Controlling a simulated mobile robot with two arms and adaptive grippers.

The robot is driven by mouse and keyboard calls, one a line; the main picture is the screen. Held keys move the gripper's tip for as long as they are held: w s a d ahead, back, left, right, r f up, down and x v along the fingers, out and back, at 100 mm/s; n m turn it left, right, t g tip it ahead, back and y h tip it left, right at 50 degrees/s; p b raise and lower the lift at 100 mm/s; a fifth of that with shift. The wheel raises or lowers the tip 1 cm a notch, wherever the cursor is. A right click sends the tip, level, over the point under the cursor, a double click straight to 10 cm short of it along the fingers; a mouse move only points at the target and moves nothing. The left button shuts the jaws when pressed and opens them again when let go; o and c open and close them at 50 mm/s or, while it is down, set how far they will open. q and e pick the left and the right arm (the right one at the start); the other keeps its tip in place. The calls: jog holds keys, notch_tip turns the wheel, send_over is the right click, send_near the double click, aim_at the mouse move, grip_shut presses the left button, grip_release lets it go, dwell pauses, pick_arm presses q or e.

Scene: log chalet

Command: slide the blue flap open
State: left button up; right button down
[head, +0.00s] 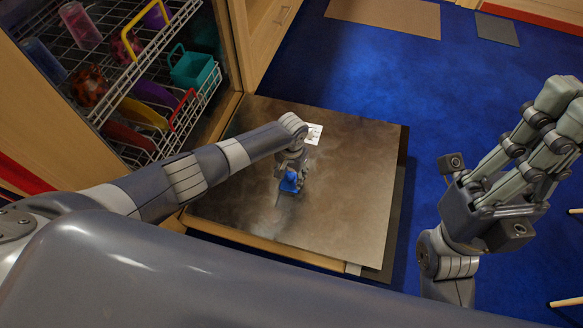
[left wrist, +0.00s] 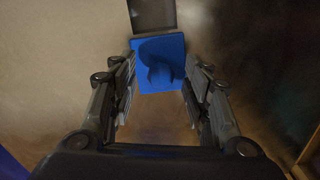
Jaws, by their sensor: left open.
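The blue flap (head: 289,184) lies on the brownish metallic panel (head: 345,205), partly hidden by my left gripper (head: 291,168). In the left wrist view the flap (left wrist: 147,50) is a blue square plate with a raised rounded knob (left wrist: 161,75). A dark grey square (left wrist: 152,14) adjoins its far edge; I cannot tell if it is a recess or a plate. My left gripper is open, with one finger on each side of the knob; contact cannot be told. My right gripper (head: 562,112) is raised at the right, away from the flap; its jaw gap is unclear.
A white printed label (head: 314,134) lies on the panel beyond the flap. An open cabinet with wire baskets (head: 150,75) of colourful items stands at the left. Blue carpet (head: 345,75) with mats (head: 390,15) surrounds the panel. Wooden legs (head: 566,302) show at the lower right.

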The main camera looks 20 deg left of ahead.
aim_at(292, 175)
pick_arm(q)
notch_tip(292, 175, up, 12)
dwell(0.5)
jog(key=shift+f, duration=0.1)
